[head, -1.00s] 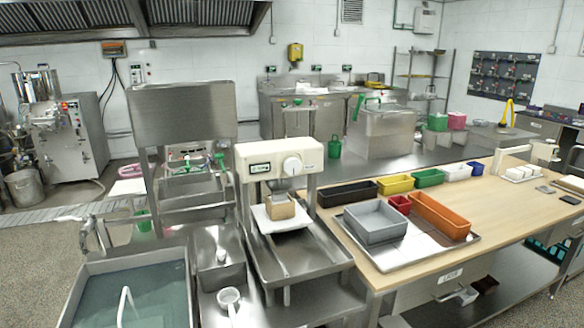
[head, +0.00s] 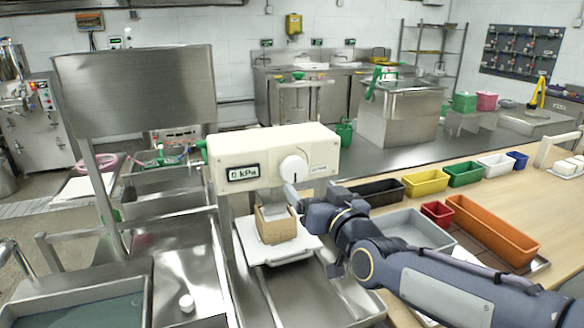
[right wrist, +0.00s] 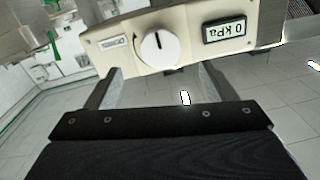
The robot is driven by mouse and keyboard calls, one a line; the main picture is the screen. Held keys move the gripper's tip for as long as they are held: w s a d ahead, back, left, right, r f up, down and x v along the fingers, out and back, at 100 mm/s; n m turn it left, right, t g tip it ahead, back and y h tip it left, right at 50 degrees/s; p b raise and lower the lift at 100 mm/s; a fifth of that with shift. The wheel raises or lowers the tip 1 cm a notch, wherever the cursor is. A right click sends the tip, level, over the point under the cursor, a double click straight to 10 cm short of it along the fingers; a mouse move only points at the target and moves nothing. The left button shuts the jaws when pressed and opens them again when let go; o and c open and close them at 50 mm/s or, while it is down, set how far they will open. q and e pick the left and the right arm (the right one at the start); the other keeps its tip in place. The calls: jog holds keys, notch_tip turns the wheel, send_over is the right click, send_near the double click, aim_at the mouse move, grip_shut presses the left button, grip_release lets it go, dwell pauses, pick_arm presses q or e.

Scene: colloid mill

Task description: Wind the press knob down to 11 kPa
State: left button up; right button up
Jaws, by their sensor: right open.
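The press is a cream box (head: 270,150) on a steel frame. Its round white knob (head: 293,169) is on the front face, right of a display (head: 243,173) that reads 0 kPa. In the right wrist view the knob (right wrist: 158,48) carries a dark pointer line, and the display (right wrist: 226,30) again reads 0 kPa. My right gripper (head: 304,193) is just below and in front of the knob. In the right wrist view its two fingers (right wrist: 160,82) are apart and empty, with the knob beyond them, between their lines. My left gripper is not in view.
An open-topped cardboard-coloured box (head: 275,223) sits on a white plate (head: 280,251) under the press head. A grey bin (head: 412,231) and coloured bins stand on the wooden table to the right. A water-filled sink (head: 80,312) lies at lower left.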

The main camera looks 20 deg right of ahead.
aim_at(296, 172)
jog(key=w+p, duration=0.1)
jog(key=w, duration=0.7)
jog(key=shift+r, duration=0.1)
jog(key=shift+s, duration=0.1)
jog(key=c, duration=1)
